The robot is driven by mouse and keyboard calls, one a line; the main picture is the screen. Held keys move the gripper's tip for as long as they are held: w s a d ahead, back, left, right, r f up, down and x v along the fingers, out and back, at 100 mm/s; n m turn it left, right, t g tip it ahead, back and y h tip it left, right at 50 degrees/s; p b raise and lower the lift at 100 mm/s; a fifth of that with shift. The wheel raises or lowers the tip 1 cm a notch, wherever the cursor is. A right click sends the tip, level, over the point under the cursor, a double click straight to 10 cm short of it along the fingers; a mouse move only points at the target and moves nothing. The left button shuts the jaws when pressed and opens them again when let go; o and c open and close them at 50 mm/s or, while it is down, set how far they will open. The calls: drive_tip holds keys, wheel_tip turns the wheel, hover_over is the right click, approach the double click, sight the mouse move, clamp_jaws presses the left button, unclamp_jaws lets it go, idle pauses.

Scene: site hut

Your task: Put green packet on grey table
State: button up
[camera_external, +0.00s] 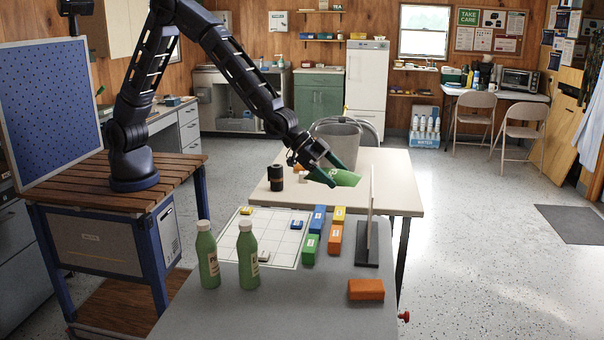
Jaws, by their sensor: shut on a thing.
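My gripper (331,172) is shut on a green packet (346,178) and holds it tilted in the air, in front of the grey bucket as seen from this camera. The packet is partly hidden by the dark green fingers. The grey table (190,318) fills the front of the view, below and nearer than the packet. Another green packet (310,250) lies on the grey table, beside a white gridded sheet (238,228).
Blue packets (317,219), an orange packet (335,239), two green bottles (208,255) and an orange block (366,290) occupy the grey table. An upright panel on a dark base (366,257) stands at its right. The cream table (400,190) behind holds a bucket (337,142) and black cylinder (275,178).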

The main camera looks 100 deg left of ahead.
drive_tip(key=s+d+r, duration=0.3)
drive_tip(key=s+d, duration=0.1)
drive_tip(key=d, duration=0.5)
drive_tip(key=s+d+r, duration=0.3)
drive_tip(key=s+d, duration=0.2)
drive_tip(key=d, duration=0.4)
drive_tip(key=s+d+r+m+h, duration=0.2)
drive_tip(key=s+d+r, duration=1.2)
drive_tip(key=s+d, duration=0.15)
approach(232, 331)
drive_tip(key=shift+g, duration=0.3)
drive_tip(key=x, duration=0.4)
drive_tip(key=shift+w+d, duration=0.25)
drive_tip(key=shift+w, duration=0.15)
drive_tip(key=shift+f, duration=0.1)
drive_tip(key=o, duration=0.9)
drive_tip(key=shift+o, duration=0.2)
drive_tip(key=v, duration=1.2)
